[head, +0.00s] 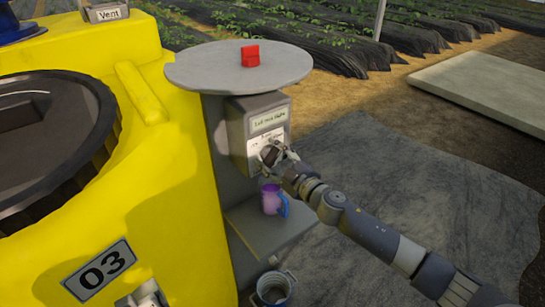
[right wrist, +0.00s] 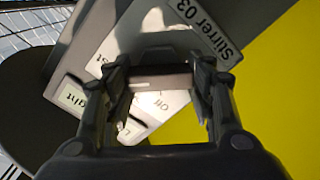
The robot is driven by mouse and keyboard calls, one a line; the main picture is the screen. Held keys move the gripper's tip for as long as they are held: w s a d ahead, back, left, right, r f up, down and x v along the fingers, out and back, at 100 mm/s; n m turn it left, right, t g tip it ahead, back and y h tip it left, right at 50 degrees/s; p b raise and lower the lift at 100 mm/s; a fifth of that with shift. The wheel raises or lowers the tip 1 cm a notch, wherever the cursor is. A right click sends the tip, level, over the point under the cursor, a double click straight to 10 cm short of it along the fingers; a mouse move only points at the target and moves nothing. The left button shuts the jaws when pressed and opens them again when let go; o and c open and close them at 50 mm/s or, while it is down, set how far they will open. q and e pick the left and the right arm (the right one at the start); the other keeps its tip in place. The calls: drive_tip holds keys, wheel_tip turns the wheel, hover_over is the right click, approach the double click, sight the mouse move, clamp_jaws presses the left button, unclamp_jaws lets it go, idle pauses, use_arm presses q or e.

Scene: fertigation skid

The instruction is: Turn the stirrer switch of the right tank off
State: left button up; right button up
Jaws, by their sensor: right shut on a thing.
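A grey control box (head: 237,120) is mounted on a post beside the yellow tank (head: 185,200), which is marked 03. In the right wrist view its panel has a label reading Stirrer 03 (right wrist: 222,42). The dark stirrer switch knob (right wrist: 160,82) has a white pointer line, with the word Off on the white plate near it. My right gripper (head: 272,155) is at the front of the box. In the right wrist view its fingers (right wrist: 161,88) are shut on the knob from both sides. The fingers hide part of the plate's lettering. My left gripper is out of view.
A round grey top (head: 195,72) with a red block (head: 250,56) sits above the box. A purple jug (head: 271,199) stands on a grey ledge below, and a metal bucket (head: 273,289) is at the bottom. Dark ground sheet lies open to the right.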

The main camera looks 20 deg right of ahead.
drive_tip(key=n, duration=0.4)
drive_tip(key=shift+f, duration=0.1)
drive_tip(key=n, duration=0.4)
drive_tip(key=shift+a+f+n, duration=0.1)
drive_tip(key=shift+n, duration=0.2)
drive_tip(key=n, duration=0.4)
drive_tip(key=shift+f+n, duration=0.15)
drive_tip(key=shift+n, duration=0.15)
drive_tip(key=n, duration=0.4)
drive_tip(key=shift+f, duration=0.15)
drive_tip(key=shift+n, duration=0.3)
drive_tip(key=o, duration=1.1)
